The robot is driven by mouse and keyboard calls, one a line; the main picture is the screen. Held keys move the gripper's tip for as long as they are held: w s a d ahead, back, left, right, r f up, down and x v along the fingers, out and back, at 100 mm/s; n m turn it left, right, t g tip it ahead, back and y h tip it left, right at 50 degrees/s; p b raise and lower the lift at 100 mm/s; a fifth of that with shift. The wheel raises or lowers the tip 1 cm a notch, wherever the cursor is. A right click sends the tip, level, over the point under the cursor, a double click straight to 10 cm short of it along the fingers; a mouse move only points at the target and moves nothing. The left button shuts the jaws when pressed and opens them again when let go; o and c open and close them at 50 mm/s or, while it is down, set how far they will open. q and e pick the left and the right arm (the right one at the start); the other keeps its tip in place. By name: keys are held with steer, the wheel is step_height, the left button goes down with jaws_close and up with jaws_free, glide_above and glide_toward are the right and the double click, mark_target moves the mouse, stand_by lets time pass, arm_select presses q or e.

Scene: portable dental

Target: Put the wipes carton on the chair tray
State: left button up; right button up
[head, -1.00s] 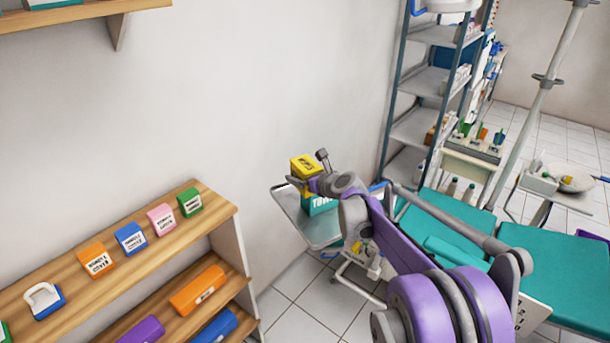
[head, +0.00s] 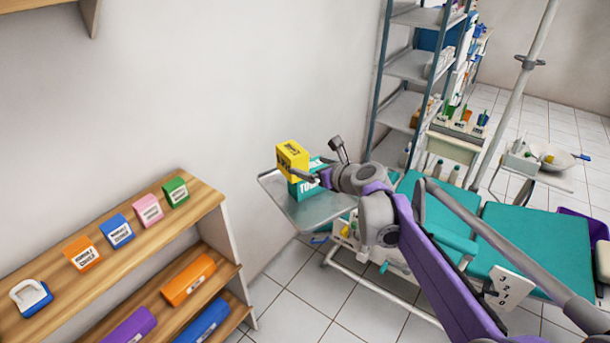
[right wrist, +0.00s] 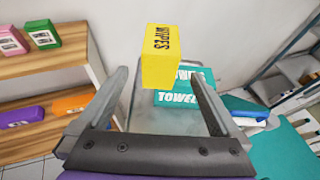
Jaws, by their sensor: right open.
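The yellow wipes carton (head: 292,158) appears tilted, at the upper left of the teal towels box (head: 308,185) on the grey metal tray (head: 325,213) beside the dental chair. My right gripper (head: 309,177) is beside the carton. In the right wrist view, the gripper (right wrist: 158,78) is open, with its fingers spread wide. The wipes carton (right wrist: 162,57) shows beyond and between the fingertips, overlapping the towels box (right wrist: 188,90) behind it. I cannot tell what supports the carton or whether a finger touches it. My left gripper is not in view.
A wooden shelf (head: 190,207) with several coloured boxes stands at the left. The teal dental chair (head: 535,240) is at the right. A metal rack (head: 408,65) stands behind the tray. The tray's front part is bare.

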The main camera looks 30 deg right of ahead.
steer(key=s+a+f+n+g+y, duration=0.1)
steer(key=s+a+f+n+g, duration=0.1)
steer(key=s+a+f+n, duration=0.45)
steer(key=s+a+f+n+g+y, duration=0.15)
steer(key=s+a+n, duration=0.25)
steer(key=a+n, duration=0.55)
steer(key=s+a+f+n+g+h, duration=0.1)
steer(key=s+f+n, duration=0.3)
steer(key=s+n, duration=0.4)
steer(key=s+a+f+n+g+h, duration=0.2)
steer(key=s+f+n, duration=0.3)
steer(key=s+n, duration=0.4)
steer(key=n+g, duration=0.1)
steer(key=n, duration=0.1)
steer(key=shift+a+f+n+g, duration=0.25)
steer(key=shift+n+g, duration=0.05)
steer(key=shift+g, duration=0.05)
